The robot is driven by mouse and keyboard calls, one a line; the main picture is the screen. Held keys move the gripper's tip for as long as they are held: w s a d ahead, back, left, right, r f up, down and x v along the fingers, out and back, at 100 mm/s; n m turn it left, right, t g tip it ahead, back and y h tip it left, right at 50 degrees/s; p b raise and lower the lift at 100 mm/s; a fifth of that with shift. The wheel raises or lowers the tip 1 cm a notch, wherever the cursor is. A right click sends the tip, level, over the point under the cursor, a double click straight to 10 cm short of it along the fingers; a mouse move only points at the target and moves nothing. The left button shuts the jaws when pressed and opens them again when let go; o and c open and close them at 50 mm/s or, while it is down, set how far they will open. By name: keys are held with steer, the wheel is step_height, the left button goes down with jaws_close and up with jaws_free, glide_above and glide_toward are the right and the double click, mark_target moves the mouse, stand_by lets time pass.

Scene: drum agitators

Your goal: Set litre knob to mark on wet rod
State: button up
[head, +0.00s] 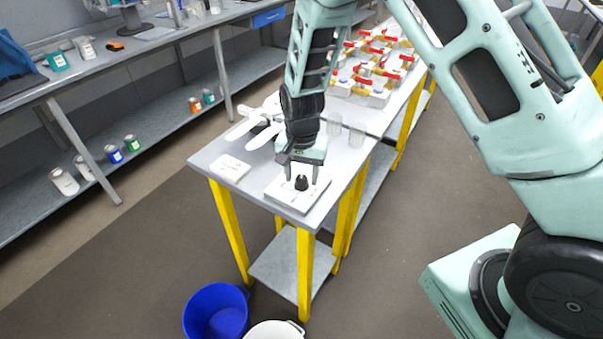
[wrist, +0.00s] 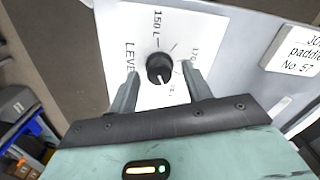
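The litre knob (head: 302,183) is a small black knob on a white plate (head: 283,196) near the front end of the bench. In the wrist view the knob (wrist: 160,67) has a white pointer line toward the bottom of the picture. The plate (wrist: 118,30) has tick marks, "150 L" at upper left, "LEVEL" at left and smaller, unclear marks at right. My gripper (head: 302,176) points down over the plate. In the wrist view my gripper (wrist: 160,72) is open, one finger each side of the knob, with visible gaps. I cannot make out a wet mark on any rod.
A white card (wrist: 293,50) reading "paddle No 57" lies beside the plate. Red-handled valves (head: 375,60) fill the far bench. A blue bucket (head: 216,312) is on the floor.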

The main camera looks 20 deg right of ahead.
mark_target(301, 178)
step_height(301, 178, up, 17)
steer(key=b, duration=0.2)
steer(key=shift+r+b, duration=0.2)
steer(key=shift+b, duration=0.1)
stand_by(0.5)
steer(key=s+a+n, duration=0.3)
steer(key=s+n, duration=0.4)
steer(key=s, duration=0.6)
steer(key=s+a+n, duration=0.3)
steer(key=s+n, duration=0.4)
steer(key=s, duration=0.7)
steer(key=shift+s+a+f+n+y, duration=0.2)
steer(key=shift+s+f+n+y, duration=0.05)
steer(key=shift+f+n+y, duration=0.1)
